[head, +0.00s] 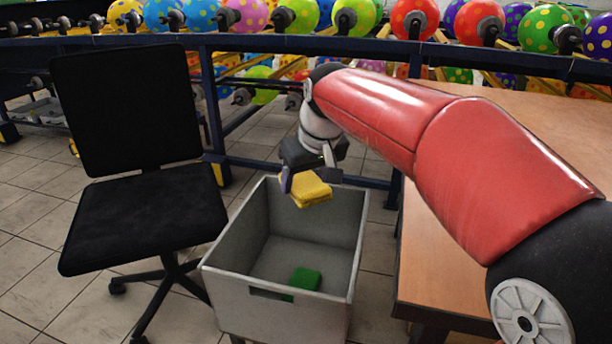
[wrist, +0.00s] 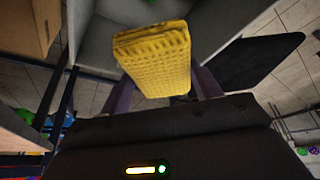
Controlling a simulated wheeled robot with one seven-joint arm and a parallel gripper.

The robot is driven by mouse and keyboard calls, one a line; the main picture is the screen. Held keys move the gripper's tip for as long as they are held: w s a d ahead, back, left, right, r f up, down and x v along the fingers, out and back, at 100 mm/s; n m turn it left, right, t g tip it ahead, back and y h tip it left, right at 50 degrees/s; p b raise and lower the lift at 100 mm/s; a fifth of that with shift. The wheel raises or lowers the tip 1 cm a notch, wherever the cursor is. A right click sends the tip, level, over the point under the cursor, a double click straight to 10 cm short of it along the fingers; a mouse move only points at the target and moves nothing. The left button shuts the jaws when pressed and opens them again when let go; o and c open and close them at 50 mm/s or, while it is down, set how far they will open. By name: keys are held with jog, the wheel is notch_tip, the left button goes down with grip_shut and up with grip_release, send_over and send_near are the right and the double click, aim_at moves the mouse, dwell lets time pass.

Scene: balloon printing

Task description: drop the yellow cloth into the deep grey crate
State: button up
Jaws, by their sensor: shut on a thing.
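The yellow cloth (head: 311,190) is folded into a thick pad with a waffle texture. My gripper (head: 308,177) is shut on it and holds it above the far part of the deep grey crate (head: 228,252). The cloth (wrist: 155,62) also shows between the fingers in the wrist view, with the pale crate wall (wrist: 90,40) beyond it. The crate is open at the top and stands beside the table. A green item (head: 304,279) lies on its floor near the front wall.
A black office chair (head: 135,215) stands close to the crate's left side. A wooden table (head: 440,255) is on the right. A dark blue rail (head: 262,167) and a rack of dotted balloons (head: 360,15) run behind the crate.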

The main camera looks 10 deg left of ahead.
notch_tip(320, 180, down, 4)
jog(key=b, duration=0.3)
jog(key=shift+f, duration=0.15)
jog(key=o, duration=1)
jog(key=shift+o, duration=0.2)
